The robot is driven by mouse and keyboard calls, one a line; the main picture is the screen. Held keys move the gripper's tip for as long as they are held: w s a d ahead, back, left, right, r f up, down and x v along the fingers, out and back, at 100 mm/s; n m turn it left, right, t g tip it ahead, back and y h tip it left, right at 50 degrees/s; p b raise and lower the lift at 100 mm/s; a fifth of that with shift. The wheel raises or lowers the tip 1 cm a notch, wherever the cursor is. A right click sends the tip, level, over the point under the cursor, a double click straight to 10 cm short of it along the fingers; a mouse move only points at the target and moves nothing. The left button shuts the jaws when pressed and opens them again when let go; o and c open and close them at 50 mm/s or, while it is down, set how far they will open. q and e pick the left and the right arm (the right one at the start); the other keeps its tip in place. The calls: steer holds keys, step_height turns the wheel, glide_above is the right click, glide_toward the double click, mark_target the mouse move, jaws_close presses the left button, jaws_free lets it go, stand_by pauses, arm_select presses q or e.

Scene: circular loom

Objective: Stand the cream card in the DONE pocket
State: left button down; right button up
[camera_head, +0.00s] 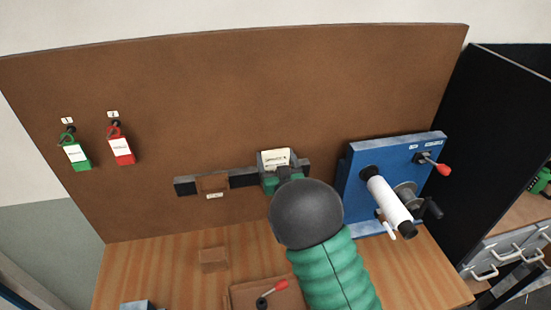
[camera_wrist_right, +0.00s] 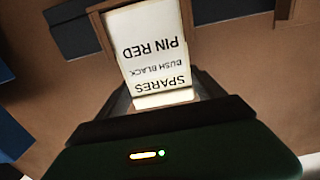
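The cream card (camera_wrist_right: 155,50) carries printed lines "SPARES", "BUSH BLACK" and "PIN RED", upside down in the right wrist view. My right gripper (camera_wrist_right: 165,98) has its grey fingers on both sides of the card's near end and appears closed on it. The card's far end lies between brown pocket sides at the dark rail. In the head view the card (camera_head: 276,157) shows at the rail's right end, above my right gripper (camera_head: 276,170). A brown pocket (camera_head: 212,183) with a small, unreadable label is on the rail to its left. My left gripper is out of view.
Green (camera_head: 77,155) and red (camera_head: 121,148) tags hang on the brown board (camera_head: 200,90). A blue panel (camera_head: 350,195) with a white roller (camera_head: 388,203) stands close to the right. A brown block (camera_head: 213,259) and a red-knobbed lever (camera_head: 277,288) are on the wooden bench (camera_head: 160,270).

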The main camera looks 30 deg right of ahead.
steer(key=o, duration=0.4)
steer(key=shift+r, duration=0.1)
steer(key=shift+s, duration=0.15)
steer(key=p+v, duration=1)
steer(key=v, duration=0.6)
steer(key=shift+s+p, duration=0.25)
steer(key=shift+p, duration=0.05)
steer(key=shift+a, duration=0.1)
